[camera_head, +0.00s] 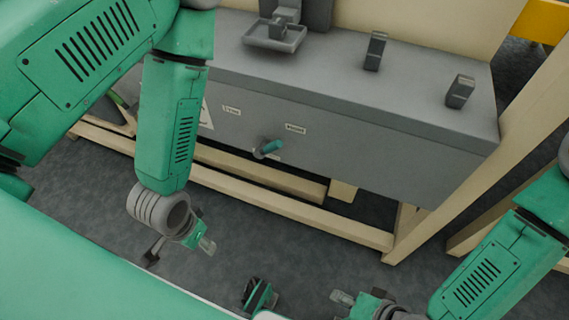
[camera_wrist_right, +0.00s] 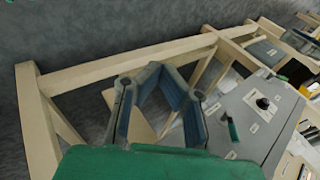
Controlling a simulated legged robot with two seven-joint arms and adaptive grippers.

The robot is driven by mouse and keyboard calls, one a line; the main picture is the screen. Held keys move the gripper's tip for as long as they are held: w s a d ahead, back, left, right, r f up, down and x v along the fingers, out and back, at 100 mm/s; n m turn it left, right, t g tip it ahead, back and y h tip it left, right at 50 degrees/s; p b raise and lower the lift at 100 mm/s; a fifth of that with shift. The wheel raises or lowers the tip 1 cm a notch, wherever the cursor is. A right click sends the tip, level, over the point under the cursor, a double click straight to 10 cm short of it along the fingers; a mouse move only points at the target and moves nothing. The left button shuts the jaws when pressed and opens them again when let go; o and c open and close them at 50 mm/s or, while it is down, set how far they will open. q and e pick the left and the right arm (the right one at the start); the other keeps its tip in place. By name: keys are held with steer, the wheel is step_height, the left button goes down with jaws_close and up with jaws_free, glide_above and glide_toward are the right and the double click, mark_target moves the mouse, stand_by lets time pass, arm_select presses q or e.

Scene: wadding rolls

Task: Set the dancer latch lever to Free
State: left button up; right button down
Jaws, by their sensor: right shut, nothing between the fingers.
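The dancer latch lever (camera_head: 268,148) is a teal handle on a dark round pivot, on the front face of the grey cabinet (camera_head: 365,150). Its handle points right and slightly up, below the right of two small labels; the lettering is too small to read surely. In the right wrist view the lever (camera_wrist_right: 232,129) is right of my right gripper (camera_wrist_right: 158,74), which is shut, empty and apart from it.
A cream wooden frame (camera_head: 290,208) runs along the cabinet's bottom, with a post at its right. On the cabinet top are a grey tray (camera_head: 275,36) and two small dark brackets (camera_head: 375,52). The space before the lever looks clear.

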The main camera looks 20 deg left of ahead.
steer(key=w+a+m+t+y+b, duration=0.2)
steer(key=a+m+t+y+b, duration=0.1)
steer(key=a, duration=0.5)
steer(key=w+a+m+t+y+b, duration=0.2)
steer(key=a+m+y+b, duration=0.1)
steer(key=a, duration=0.6)
arm_select(q)
step_height(320, 180, down, 13)
steer(key=a+b, duration=0.1)
steer(key=b, duration=0.4)
arm_select(e)
steer(key=w+d+r+m+t+h, duration=0.1)
steer(key=w+r+m+t+h, duration=0.2)
steer(key=w+m+t, duration=0.7)
steer(key=m+t, duration=0.2)
steer(key=shift+m+h, duration=0.3)
steer(key=shift+d+r, duration=0.1)
steer(key=shift+d, duration=0.05)
